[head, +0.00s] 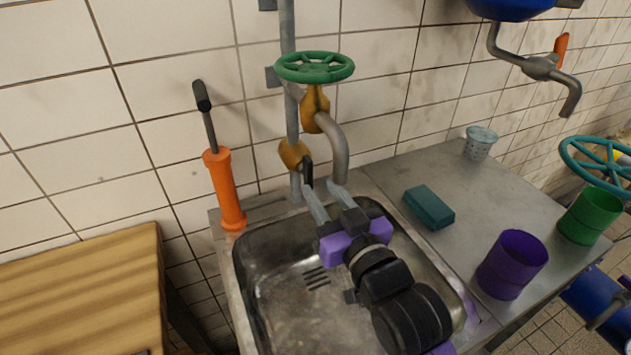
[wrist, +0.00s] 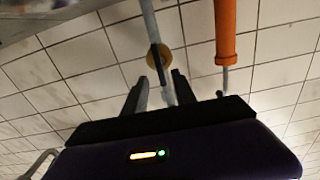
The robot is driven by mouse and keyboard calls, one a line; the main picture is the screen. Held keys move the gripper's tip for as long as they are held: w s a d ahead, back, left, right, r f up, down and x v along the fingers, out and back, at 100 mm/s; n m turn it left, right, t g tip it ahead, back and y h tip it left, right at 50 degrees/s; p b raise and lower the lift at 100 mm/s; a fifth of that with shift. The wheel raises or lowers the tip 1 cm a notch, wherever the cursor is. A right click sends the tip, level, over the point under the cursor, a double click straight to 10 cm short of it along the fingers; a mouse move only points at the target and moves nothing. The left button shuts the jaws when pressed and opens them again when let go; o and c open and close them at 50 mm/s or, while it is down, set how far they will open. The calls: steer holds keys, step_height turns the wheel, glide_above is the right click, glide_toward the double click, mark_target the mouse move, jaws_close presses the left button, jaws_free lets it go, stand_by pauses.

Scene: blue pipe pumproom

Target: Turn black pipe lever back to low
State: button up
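The black pipe lever (head: 307,171) hangs down, close to upright, in front of a brass valve body (head: 292,154) on the grey vertical pipe. In the wrist view the lever (wrist: 158,66) shows as a dark bar over the round brass valve (wrist: 159,53). My gripper (head: 319,189) is over the sink with its fingers apart, just below the lever. In the wrist view the lever lines up with the gap between the fingers of my gripper (wrist: 159,80). I see no clear contact, and the exact depth between fingertips and lever cannot be told.
A green handwheel (head: 315,67) and a curved spout (head: 336,150) are above the sink (head: 243,290). An orange pump (head: 224,188) stands left. A teal block (head: 429,207), purple cup (head: 512,264) and green cup (head: 590,216) stand right. A wooden table (head: 80,280) is lower left.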

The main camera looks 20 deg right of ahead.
steer(key=s, duration=0.2)
steer(key=shift+s, duration=0.3)
steer(key=s+f+g+p, duration=0.1)
steer(key=s+f, duration=0.2)
steer(key=s, duration=0.8)
steer(key=s+f+g+p, duration=0.1)
steer(key=s+f, duration=0.2)
steer(key=s, duration=0.8)
steer(key=s+f+g+p, duration=0.1)
steer(key=s+f, duration=0.2)
steer(key=s, duration=0.9)
steer(key=shift+d, duration=0.1)
